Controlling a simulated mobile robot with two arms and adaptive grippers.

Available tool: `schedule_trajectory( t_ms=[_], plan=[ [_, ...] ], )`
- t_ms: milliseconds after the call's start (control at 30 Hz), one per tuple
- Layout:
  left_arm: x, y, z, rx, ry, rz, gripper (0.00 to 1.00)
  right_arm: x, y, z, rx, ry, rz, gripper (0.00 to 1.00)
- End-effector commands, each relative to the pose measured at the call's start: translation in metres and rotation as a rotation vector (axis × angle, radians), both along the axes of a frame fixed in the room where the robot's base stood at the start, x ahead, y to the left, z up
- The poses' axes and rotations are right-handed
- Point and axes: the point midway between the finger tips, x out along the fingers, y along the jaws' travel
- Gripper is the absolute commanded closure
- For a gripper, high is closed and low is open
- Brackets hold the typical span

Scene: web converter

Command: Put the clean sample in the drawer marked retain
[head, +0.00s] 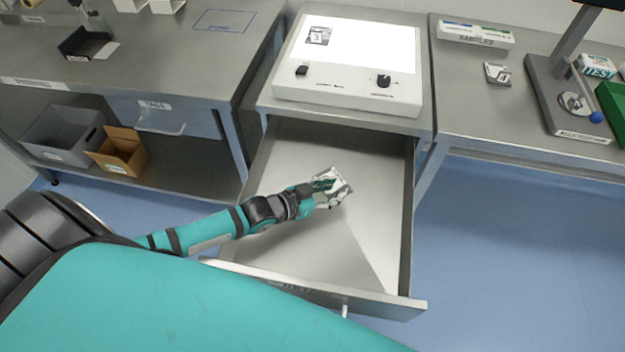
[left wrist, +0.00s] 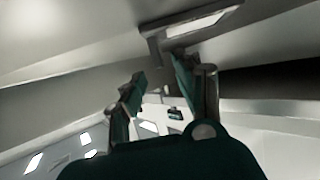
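A steel drawer (head: 375,200) stands pulled out under the light box; the writing on its front (head: 310,313) is unreadable from here. My left gripper (head: 334,186) is over the inside of the drawer. In the left wrist view its two teal fingers (left wrist: 160,88) stand apart with nothing clearly between them. A grey piece with a white patch (left wrist: 195,24) shows beyond the fingertips; I cannot tell what it is. A packet marked 3 (head: 319,36) lies on the light box, and one marked 4 (head: 497,74) on the right bench. My right gripper is not seen.
The light box (head: 345,85) stands above the drawer. The left bench has a closed drawer (head: 160,117), with a grey bin (head: 62,135) and a cardboard box (head: 120,152) below. A stand (head: 560,70) and green tray (head: 612,110) are on the right bench.

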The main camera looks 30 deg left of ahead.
Motion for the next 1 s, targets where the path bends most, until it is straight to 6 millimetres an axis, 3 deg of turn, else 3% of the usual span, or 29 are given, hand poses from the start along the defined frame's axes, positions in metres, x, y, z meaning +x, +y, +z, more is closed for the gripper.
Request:
schedule_trajectory(
  t_ms=[200, 400, 1000],
  plan=[
    [-0.042, 0.023, 0.017, 0.0, 0.005, 0.0, 0.67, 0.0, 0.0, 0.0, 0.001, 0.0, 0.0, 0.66],
    [-0.065, 0.036, 0.03, 0.0, 0.002, 0.001, 0.67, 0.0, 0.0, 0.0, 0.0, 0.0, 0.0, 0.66],
    [-0.073, 0.041, 0.035, 0.0, 0.0, 0.001, 0.67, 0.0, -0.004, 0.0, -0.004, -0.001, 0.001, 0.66]
  ],
)
